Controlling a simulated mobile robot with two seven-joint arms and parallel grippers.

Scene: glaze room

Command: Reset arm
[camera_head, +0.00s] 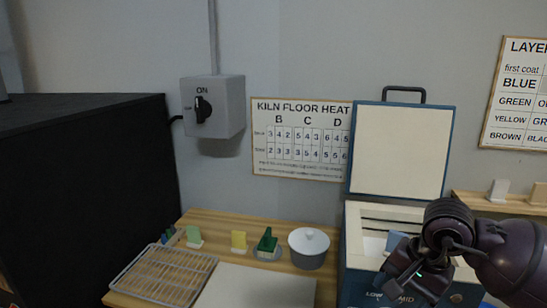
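My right arm comes in from the right edge, and its dark gripper (396,280) hangs in front of the blue and cream kiln box (361,232). The gripper is small and dark here, so I cannot tell whether its fingers are open or shut. Nothing held shows clearly in it. The kiln's lid (401,150) stands raised against the wall. A pale blue piece (396,241) shows at the box's open top, partly hidden by my wrist. My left gripper is not in view.
A wooden counter (201,218) holds a wire rack (163,277), a white board (258,289), a lidded grey pot (309,250) and small coloured pieces. A grey switch box (214,106) marked ON is on the wall. A black cabinet (90,190) fills the left. A wooden shelf (478,203) is at right.

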